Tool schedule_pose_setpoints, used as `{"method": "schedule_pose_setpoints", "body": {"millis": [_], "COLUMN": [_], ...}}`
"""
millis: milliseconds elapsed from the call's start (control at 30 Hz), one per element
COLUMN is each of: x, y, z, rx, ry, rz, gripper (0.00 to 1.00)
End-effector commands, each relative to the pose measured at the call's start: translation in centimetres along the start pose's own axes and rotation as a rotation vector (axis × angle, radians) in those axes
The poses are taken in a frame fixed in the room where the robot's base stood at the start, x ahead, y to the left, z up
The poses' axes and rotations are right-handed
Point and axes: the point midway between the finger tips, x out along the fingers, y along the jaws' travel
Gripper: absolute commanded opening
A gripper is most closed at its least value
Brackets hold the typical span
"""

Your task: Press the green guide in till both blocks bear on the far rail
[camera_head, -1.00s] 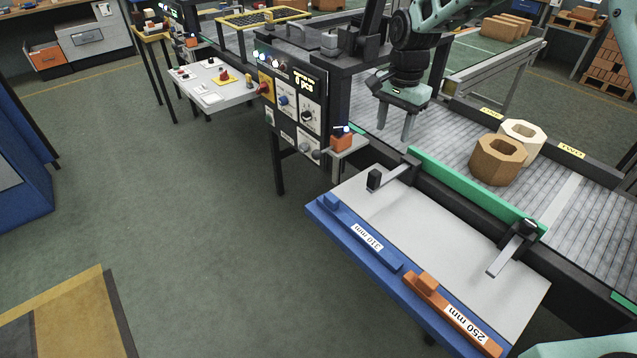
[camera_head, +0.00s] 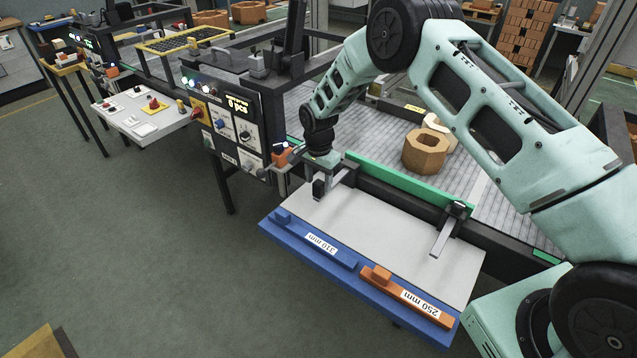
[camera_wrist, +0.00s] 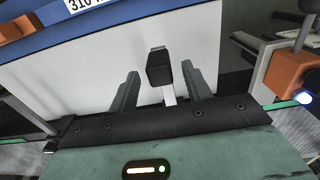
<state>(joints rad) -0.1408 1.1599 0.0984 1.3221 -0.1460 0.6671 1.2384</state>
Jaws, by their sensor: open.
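The green guide (camera_head: 410,182) is a long bar along the near side of the grey roller conveyor. Two rods join it, the left one ending in an upright black knob (camera_head: 318,189). My gripper (camera_head: 318,178) is open and pointing down at that knob. In the wrist view the knob (camera_wrist: 160,68) stands between my gripper's two fingers (camera_wrist: 160,75), with gaps on both sides. A tan octagonal hollow block (camera_head: 425,153) sits beyond the guide, apart from it. The far rail (camera_head: 393,103) is mostly hidden.
A white plate with a blue front edge (camera_head: 290,238) lies before the guide, carrying a blue 310 mm bar (camera_head: 312,240) and an orange 250 mm bar (camera_head: 405,295). A control panel (camera_head: 235,125) and an orange-topped box (camera_head: 282,155) stand close left of my gripper.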

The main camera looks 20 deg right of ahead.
Motion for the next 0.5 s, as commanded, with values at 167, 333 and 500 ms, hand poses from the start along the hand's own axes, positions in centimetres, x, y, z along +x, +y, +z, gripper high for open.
{"method": "schedule_pose_setpoints", "body": {"millis": [167, 333, 500], "x": [2.3, 3.3, 3.5], "y": [0.0, 0.0, 0.0], "z": [0.0, 0.0, 0.0], "rx": [-0.001, 0.0, 0.0], "ry": [-0.001, 0.0, 0.001], "rz": [0.001, -0.001, -0.002], "gripper": [0.49, 0.49, 0.49]}}
